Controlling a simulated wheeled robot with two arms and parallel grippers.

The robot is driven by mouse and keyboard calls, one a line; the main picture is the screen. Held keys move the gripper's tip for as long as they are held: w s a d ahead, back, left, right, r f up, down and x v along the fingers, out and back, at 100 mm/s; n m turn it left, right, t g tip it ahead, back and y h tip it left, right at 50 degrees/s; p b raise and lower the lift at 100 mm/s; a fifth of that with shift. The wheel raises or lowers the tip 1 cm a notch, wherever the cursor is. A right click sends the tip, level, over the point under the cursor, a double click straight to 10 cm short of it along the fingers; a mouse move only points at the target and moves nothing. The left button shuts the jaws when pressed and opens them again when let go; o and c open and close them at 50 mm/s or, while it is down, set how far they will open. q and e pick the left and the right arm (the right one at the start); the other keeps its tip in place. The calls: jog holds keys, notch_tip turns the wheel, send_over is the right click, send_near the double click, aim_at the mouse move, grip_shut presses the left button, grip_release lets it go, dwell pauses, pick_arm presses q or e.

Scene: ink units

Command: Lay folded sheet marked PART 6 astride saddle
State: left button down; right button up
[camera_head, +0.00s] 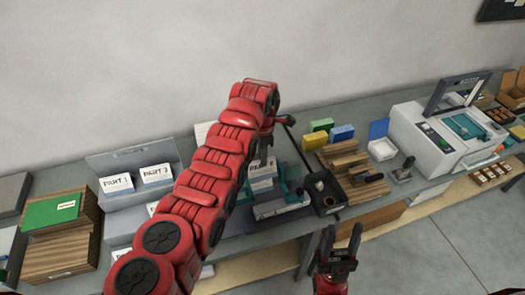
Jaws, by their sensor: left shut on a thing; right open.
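My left gripper (266,148) is mostly hidden behind its own red arm, above the middle of the bench. It is shut on a white folded sheet (262,170) that shows just below it; the lettering is too small to read surely. Right under the sheet is a teal and grey stapling device (281,203) with the saddle area, largely covered by the sheet and arm. I cannot tell whether the sheet touches the saddle. My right gripper (344,243) is open and empty at the bench's front edge, below right of the device.
A grey rack (126,158) holds cards marked PART at left, beside brown board stacks (62,245). A black tray (324,192) stands right of the device. Wooden strips (350,165), coloured boxes (342,133) and a white machine (432,135) fill the right side.

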aim_at(263, 168)
pick_arm(q)
notch_tip(263, 168, down, 4)
jog(key=shift+f+b, duration=0.25)
jog(key=shift+b, duration=0.85)
jog(key=shift+f+b, duration=0.6)
jog(key=shift+f, duration=0.2)
jog(key=shift+w+d+f+b, duration=0.1)
jog(key=shift+f+b, duration=0.1)
jog(key=shift+b, duration=0.45)
jog(key=c, duration=0.8)
grip_release()
jog(key=shift+o, duration=0.2)
jog(key=shift+r, duration=0.2)
